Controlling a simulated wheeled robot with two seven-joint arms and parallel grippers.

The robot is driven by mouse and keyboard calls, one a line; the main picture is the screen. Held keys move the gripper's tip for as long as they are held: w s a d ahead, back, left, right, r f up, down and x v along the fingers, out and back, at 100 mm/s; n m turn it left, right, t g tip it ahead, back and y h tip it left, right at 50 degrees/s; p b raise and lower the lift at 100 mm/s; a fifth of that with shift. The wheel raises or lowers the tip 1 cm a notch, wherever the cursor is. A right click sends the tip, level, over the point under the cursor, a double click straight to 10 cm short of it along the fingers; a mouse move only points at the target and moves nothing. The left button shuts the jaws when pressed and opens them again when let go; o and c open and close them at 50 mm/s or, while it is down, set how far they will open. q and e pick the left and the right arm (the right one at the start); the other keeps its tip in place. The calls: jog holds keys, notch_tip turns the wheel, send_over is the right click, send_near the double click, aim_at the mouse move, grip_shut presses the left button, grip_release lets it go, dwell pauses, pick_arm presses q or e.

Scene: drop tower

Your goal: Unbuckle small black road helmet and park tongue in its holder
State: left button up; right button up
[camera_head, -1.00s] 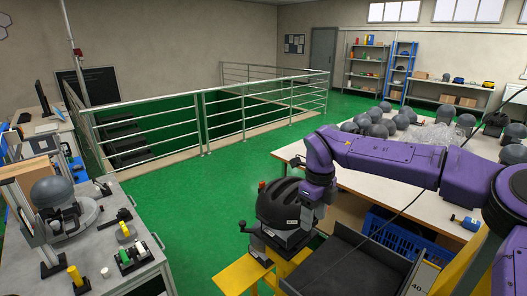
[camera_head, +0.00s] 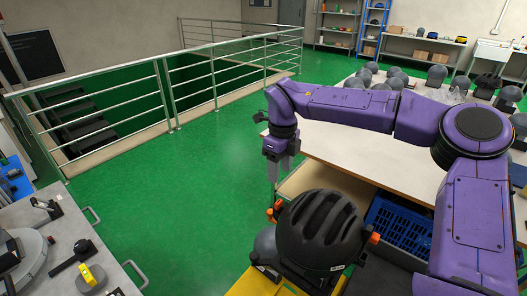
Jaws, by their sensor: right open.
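The black road helmet (camera_head: 320,228) with long vents sits at the bottom centre of the head view, over a yellow stand (camera_head: 252,284). Its chin strap, buckle and tongue cannot be made out. My right gripper (camera_head: 280,176) points down, beyond and up-left of the helmet, apart from its shell. It is open, with no object clearly between its fingers. A thin dark upright piece shows just below the fingers, near an orange part (camera_head: 275,211). I cannot tell which part is the tongue holder. My left gripper is not in view.
A second orange part (camera_head: 374,239) is right of the helmet. A blue crate (camera_head: 400,228) sits under the table (camera_head: 345,150), which bears several grey headforms. A grey bench (camera_head: 50,240) is at left. Green floor between is clear, with a railing (camera_head: 165,90) behind.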

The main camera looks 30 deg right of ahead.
jog(key=b, duration=0.7)
send_over(279, 202)
jog(key=f, duration=0.6)
jog(key=shift+w+f, duration=0.3)
jog(key=shift+w, duration=0.05)
jog(key=f+b, duration=0.1)
jog(key=f, duration=0.1)
jog(key=s+f+b, duration=0.1)
jog(key=f, duration=0.1)
jog(key=shift+w+f+b, duration=0.35)
jog(key=shift+f+b, duration=0.05)
jog(key=shift+f, duration=0.15)
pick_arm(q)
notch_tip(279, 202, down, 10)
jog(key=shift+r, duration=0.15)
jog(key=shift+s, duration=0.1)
pick_arm(e)
jog(key=shift+s+r, duration=0.1)
jog(key=shift+s, duration=0.1)
